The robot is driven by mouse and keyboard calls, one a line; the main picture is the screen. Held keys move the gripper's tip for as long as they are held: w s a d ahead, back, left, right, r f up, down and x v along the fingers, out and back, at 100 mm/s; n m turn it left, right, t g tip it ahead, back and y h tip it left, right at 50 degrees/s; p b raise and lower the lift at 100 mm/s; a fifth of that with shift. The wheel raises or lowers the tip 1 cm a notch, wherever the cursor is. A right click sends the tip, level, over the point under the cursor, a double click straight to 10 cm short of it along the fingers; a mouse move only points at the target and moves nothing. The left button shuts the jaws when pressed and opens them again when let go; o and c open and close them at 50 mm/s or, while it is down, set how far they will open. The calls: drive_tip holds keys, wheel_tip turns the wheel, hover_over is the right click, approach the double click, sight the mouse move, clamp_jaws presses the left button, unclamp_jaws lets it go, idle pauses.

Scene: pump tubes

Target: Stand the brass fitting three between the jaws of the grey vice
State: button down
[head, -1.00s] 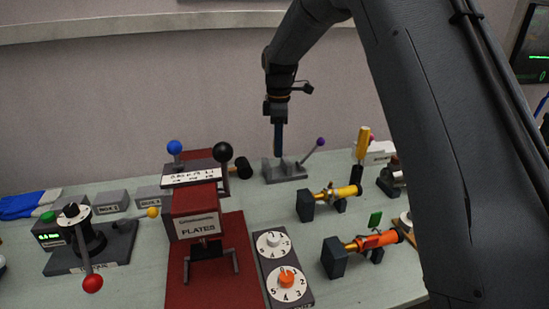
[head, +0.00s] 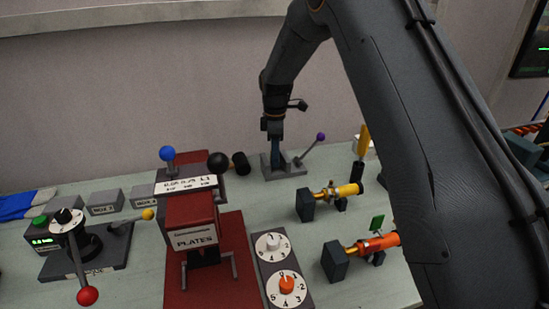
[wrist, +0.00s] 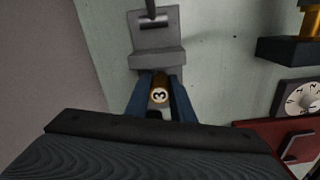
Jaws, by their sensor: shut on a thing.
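The brass fitting three (wrist: 159,95) shows in the wrist view with its white end marked 3 facing the camera. My gripper (wrist: 160,84) is shut on it, one blue finger on each side. The grey vice (wrist: 156,58) lies just beyond the fingertips, its lever pointing away. In the head view my gripper (head: 276,160) points down at the grey vice (head: 290,171), with the fingers at its left part. The vice's lever with the purple knob leans up to the right. The fitting is hidden in the head view, and I cannot tell whether it touches the jaws.
A black-headed mallet (head: 240,163) lies left of the vice. A yellow tube (head: 343,191) and an orange tube (head: 374,243) rest on dark stands to the right. A red press marked PLATES (head: 194,237) stands in front. Bare table surrounds the vice's front.

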drive_tip(key=shift+f, duration=0.65)
drive_tip(key=shift+f, duration=0.1)
drive_tip(key=c, duration=1.5)
unclamp_jaws()
drive_tip(key=shift+c, duration=0.2)
wheel_tip(320, 180, up, 12)
drive_tip(key=b, duration=0.3)
drive_tip(key=shift+s, duration=0.1)
